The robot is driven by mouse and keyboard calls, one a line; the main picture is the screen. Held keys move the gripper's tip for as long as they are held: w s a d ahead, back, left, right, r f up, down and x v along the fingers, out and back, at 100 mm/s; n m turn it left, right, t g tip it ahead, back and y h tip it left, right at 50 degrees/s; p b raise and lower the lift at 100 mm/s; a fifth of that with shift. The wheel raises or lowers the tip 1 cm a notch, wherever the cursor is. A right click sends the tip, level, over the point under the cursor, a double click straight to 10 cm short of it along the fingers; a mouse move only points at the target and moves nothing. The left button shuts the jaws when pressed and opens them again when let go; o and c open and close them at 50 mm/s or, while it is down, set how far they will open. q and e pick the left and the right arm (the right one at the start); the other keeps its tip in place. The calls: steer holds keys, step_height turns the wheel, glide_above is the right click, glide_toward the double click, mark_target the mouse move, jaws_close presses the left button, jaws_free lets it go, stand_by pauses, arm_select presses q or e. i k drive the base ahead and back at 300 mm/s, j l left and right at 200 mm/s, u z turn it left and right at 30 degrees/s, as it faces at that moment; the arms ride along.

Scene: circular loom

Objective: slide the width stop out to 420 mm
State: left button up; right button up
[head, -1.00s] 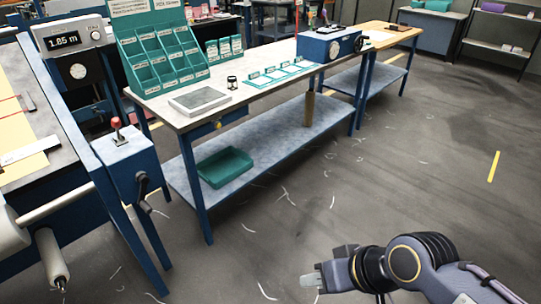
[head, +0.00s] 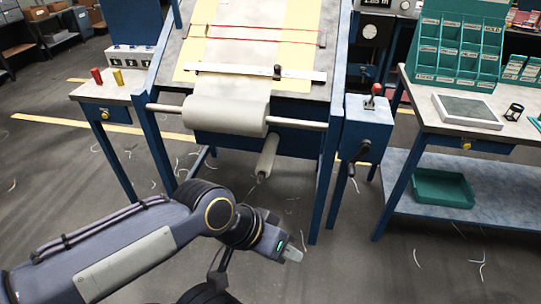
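The width stop appears as a small black slider (head: 277,72) on a white ruler bar (head: 245,73), which lies across the lower part of the loom's sloping bed. The slider sits right of the bar's middle; the scale marks are too small to read. My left gripper (head: 291,254) is in front of the loom, low over the floor and well below the bar, touching nothing I can see. Its pale fingertips show as one block, so its opening is unclear. My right gripper is not in view.
A fabric roll (head: 226,113) on a rod hangs at the loom's front, with a smaller roller (head: 268,156) below. A blue box with a red-knobbed lever (head: 373,96) and a crank stands right of the loom. A bench with a teal tray (head: 442,188) is further right.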

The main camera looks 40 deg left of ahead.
mark_target(277, 69)
steer(key=i+l, duration=0.2)
steer(key=i, duration=0.25)
steer(key=i+l, duration=0.25)
steer(key=i, duration=0.2)
steer(key=i+l, duration=0.2)
steer(key=i, duration=0.2)
steer(key=i+l, duration=0.2)
steer(key=i, duration=0.25)
